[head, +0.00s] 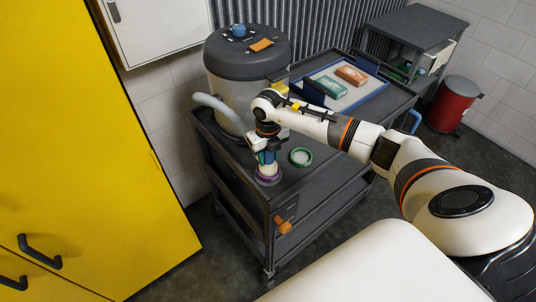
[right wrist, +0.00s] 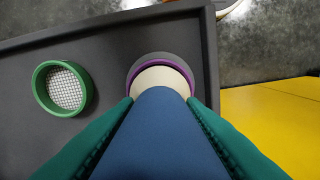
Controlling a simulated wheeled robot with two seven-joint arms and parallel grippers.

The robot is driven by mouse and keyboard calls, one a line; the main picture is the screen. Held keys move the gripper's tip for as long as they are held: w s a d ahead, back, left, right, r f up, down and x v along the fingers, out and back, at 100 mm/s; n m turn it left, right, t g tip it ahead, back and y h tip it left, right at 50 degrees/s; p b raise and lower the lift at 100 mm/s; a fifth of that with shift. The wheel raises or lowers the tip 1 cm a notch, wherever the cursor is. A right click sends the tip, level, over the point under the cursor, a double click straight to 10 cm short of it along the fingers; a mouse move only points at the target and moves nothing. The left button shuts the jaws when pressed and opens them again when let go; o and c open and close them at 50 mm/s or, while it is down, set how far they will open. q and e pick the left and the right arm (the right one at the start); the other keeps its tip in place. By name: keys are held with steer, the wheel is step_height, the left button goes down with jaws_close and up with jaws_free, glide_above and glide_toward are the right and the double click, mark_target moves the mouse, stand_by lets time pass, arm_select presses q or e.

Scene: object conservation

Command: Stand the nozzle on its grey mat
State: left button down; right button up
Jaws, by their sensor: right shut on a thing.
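The nozzle (right wrist: 158,125) has a blue body, a cream flared end and a purple rim. My right gripper (right wrist: 160,108), with green fingers, is shut around the blue body. In the head view the nozzle (head: 268,171) is upright or nearly so at the cart's near left corner, purple rim down, below my right gripper (head: 267,155). The round grey mat (right wrist: 160,56) shows as a crescent past the purple rim; the nozzle covers the rest. I cannot tell whether the rim touches the mat. My left gripper is not in view.
A green-rimmed mesh sieve (head: 301,156) lies beside the nozzle on the dark cart top (head: 325,158). A large grey canister (head: 235,90) with a pale hose (head: 218,106) stands behind. A blue-edged tray (head: 350,98) holds two boxes. A yellow cabinet (head: 90,140) is at left.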

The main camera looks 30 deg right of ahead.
steer(key=shift+f+b, duration=0.45)
steer(key=shift+f, duration=0.1)
steer(key=o, duration=1.3)
steer(key=shift+c, duration=0.2)
step_height(320, 180, up, 11)
steer(key=b, duration=0.3)
steer(key=shift+f, duration=0.2)
steer(key=shift+r, duration=0.8)
steer(key=shift+a+f, duration=0.1)
